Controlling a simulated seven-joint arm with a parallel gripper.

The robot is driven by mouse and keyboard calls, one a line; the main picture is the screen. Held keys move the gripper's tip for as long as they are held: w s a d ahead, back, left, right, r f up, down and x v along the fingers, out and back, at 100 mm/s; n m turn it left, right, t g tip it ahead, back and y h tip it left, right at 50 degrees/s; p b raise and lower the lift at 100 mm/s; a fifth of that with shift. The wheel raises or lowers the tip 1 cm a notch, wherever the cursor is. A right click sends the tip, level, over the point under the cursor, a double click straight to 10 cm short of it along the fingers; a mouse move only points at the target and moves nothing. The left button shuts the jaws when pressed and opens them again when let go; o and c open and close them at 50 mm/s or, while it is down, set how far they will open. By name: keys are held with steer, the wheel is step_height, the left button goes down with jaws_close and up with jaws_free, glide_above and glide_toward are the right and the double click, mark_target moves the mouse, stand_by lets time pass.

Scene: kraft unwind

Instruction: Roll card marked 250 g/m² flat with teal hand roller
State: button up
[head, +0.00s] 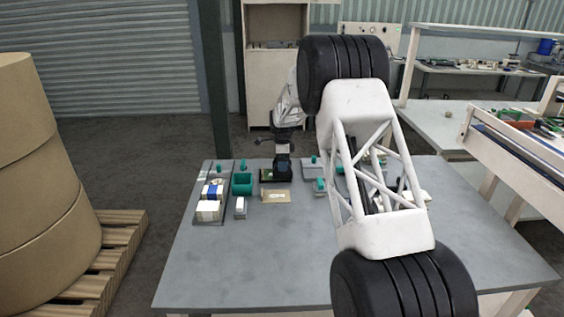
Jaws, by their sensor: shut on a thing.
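My gripper (283,166) is at the far part of the grey table, pointing down over a dark block or pad with a little green on it (266,175). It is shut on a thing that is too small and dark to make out. A tan card with a pale label (276,196) lies flat just in front of the gripper; its marking is not legible. Several teal-handled items stand nearby, one on a grey block (320,186) to the right. I cannot tell which is the teal hand roller, or whether the gripper holds it.
A teal bin (242,184) and a small white block (240,207) stand left of the card. A dark tray (206,219) with white and blue boxes is at the table's left edge. My arm hides much of the table's right part. The front left is clear.

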steer(key=shift+a, duration=1.85)
stand_by(1.2)
stand_by(0.5)
step_height(320, 180, up, 7)
stand_by(1.0)
steer(key=shift+d+r, duration=0.1)
stand_by(0.4)
steer(key=s+d+r+n, duration=0.5)
steer(key=s+d+n, duration=0.3)
steer(key=n, duration=0.1)
steer(key=s+d+r+n, duration=0.4)
steer(key=s+d+n, duration=0.3)
steer(key=d+n, duration=0.1)
steer(key=shift+s+d+r+n, duration=0.35)
steer(key=shift+d+n, duration=0.05)
steer(key=shift+n, duration=0.1)
stand_by(0.4)
